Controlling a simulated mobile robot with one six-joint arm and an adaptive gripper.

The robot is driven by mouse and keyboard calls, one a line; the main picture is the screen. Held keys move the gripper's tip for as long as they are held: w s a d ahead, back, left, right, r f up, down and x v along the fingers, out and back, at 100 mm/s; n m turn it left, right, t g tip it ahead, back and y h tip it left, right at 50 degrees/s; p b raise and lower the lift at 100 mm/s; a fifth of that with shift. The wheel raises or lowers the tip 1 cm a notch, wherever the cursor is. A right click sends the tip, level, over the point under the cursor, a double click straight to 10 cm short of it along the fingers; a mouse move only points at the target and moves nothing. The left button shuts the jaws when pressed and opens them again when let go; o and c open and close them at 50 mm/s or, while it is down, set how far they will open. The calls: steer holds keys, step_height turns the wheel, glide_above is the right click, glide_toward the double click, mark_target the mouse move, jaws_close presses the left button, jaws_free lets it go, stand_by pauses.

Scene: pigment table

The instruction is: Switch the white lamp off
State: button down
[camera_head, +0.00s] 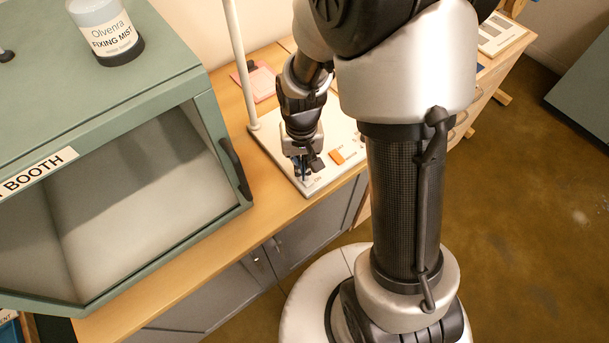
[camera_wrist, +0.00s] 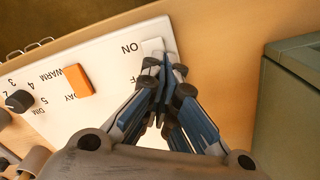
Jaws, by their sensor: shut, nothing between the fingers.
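The white lamp's base plate (camera_head: 268,139) lies on the wooden table, with a white post (camera_head: 239,70) rising from its back left. In the wrist view the plate (camera_wrist: 100,62) carries a white switch (camera_wrist: 152,46) beside the printed word ON, with a partly covered OFF label further along. My gripper (camera_wrist: 168,68) is shut and empty, its fingertips at the white switch and hiding part of it. I cannot tell whether they touch it or which way it is tilted. In the head view my gripper (camera_head: 303,176) points down over the plate's front corner.
An orange WARM/DAY switch (camera_wrist: 79,81) and a black numbered dial (camera_wrist: 19,100) sit on the same plate. A green booth (camera_head: 215,150) stands left of the lamp, with a bottle (camera_head: 104,35) on top. A pink pad (camera_head: 255,82) lies behind the plate.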

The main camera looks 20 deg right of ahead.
steer(key=shift+f, duration=0.35)
steer(key=shift+r, duration=0.15)
steer(key=shift+r+p, duration=2.7)
steer(key=shift+r, duration=0.7)
steer(key=shift+r, duration=0.1)
steer(key=s+r+n+t, duration=0.1)
steer(key=s+r+t, duration=0.1)
steer(key=s+r, duration=0.5)
steer(key=s+r+n+t, duration=0.1)
steer(key=s+r+t, duration=0.1)
steer(key=s+r, duration=0.6)
step_height(320, 180, up, 6)
steer(key=shift+r+t, duration=0.1)
steer(key=shift+t, duration=0.2)
